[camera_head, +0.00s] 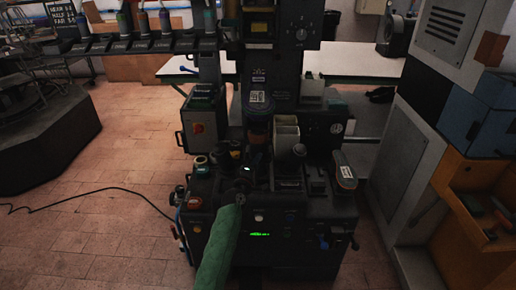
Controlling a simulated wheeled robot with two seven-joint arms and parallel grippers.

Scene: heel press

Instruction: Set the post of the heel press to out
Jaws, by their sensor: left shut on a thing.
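The heel press (270,205) is a tall dark machine in the middle of the head view, with a column, a front panel and a small green display. An upright post-like part (257,125) with a rounded dark top stands at its centre; I cannot tell for certain that it is the post. My left arm, in a green sleeve, comes up from the bottom. My left gripper (243,184) is at the middle of the press, just above the front panel. It is shut on a small dark part there, largely hidden by the gripper and the dark. My right gripper is not in view.
A grey and orange cabinet (440,130) stands close on the right. A black cable (85,195) crosses the open tiled floor at left.

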